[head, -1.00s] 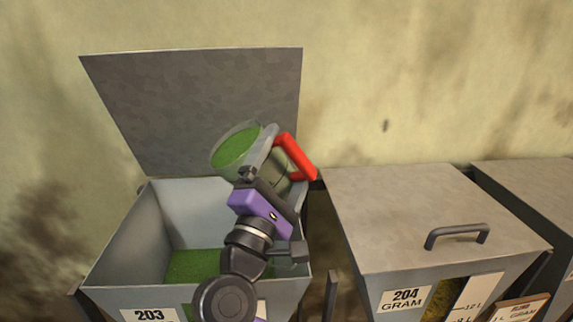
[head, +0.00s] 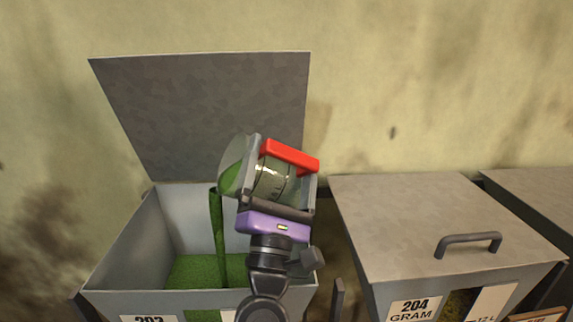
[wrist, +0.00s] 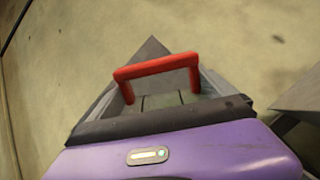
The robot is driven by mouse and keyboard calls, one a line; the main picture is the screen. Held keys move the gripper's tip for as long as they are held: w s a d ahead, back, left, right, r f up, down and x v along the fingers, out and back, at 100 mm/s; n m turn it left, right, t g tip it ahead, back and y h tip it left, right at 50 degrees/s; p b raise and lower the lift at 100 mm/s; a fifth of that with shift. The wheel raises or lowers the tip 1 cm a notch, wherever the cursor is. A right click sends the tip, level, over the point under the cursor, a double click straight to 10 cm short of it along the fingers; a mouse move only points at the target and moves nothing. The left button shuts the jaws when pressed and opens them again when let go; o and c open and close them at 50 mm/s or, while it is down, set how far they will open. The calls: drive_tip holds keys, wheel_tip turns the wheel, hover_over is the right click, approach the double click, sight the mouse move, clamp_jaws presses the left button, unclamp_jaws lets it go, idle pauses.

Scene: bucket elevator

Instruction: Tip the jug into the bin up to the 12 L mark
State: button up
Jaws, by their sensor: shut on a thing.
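The clear jug (head: 272,182) with a red handle (head: 290,155) is held over the right side of the open bin 203 (head: 135,242). It is tipped with its mouth to the left, and a green stream (head: 217,235) falls from it onto the green contents (head: 195,271) in the bin. My gripper (head: 278,190) is shut on the jug. In the wrist view the red handle (wrist: 155,68) stands beyond my purple gripper body. The bin's level marks are hidden behind my arm and below the frame, so I cannot read the level.
Bin 203's lid (head: 205,115) stands open against the stained wall. Bin 204 (head: 440,225), with a closed lid and dark handle (head: 468,245), is to the right. Another closed bin (head: 535,200) is at the far right. A narrow gap separates bins 203 and 204.

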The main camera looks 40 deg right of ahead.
sight(296, 184)
drive_tip(key=shift+a+f+n+t+y+b, duration=0.1)
drive_tip(key=shift+a+n+t+y+b, duration=0.15)
drive_tip(key=shift+n+t, duration=0.3)
drive_tip(key=shift+a+n+t+y+b, duration=0.15)
drive_tip(key=shift+n+t+y, duration=0.25)
drive_tip(key=shift+n, duration=0.25)
drive_tip(key=shift+w+a+f+n+t+y+b, duration=0.1)
drive_tip(key=shift+a+n+t+y+b, duration=0.15)
drive_tip(key=shift+n+t+y, duration=0.35)
drive_tip(key=shift+w+a+f+n+t+y+b, duration=0.15)
drive_tip(key=shift+n+t+y+b, duration=0.2)
drive_tip(key=shift+n, duration=0.45)
drive_tip(key=shift+w+a+f+n+t+y+b, duration=0.1)
drive_tip(key=shift+a+n+t+y+b, duration=0.1)
drive_tip(key=shift+n+t+y+b, duration=0.3)
